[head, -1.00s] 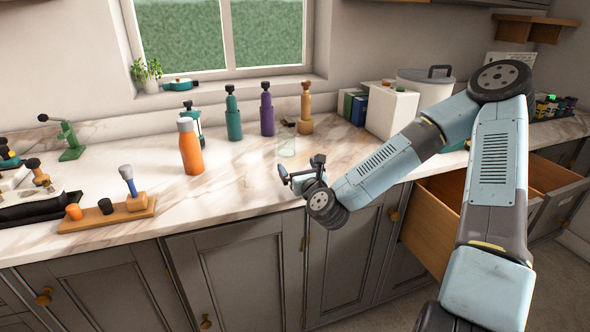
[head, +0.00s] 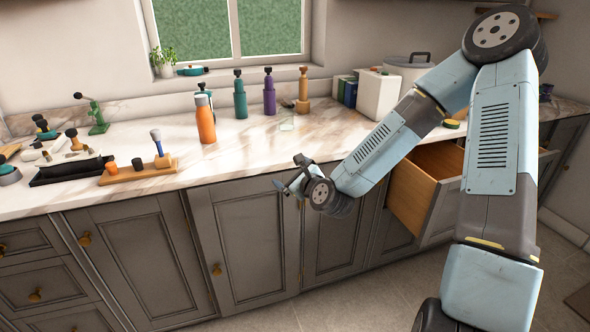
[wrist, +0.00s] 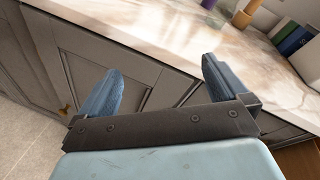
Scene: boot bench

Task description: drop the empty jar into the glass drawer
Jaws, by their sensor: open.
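A clear, empty-looking jar (head: 287,124) stands on the marble counter, in front of the purple and tan bottles. A wooden drawer (head: 411,196) stands open under the counter at right, partly behind my arm. I cannot read any label on it or see its contents.
An orange bottle (head: 205,120) stands left of the jar; teal (head: 240,98), purple (head: 269,95) and tan (head: 303,92) bottles stand behind it. A white box (head: 374,93) is at right. A wooden rack (head: 135,172) and black tray (head: 70,171) lie at left. Counter before the jar is clear.

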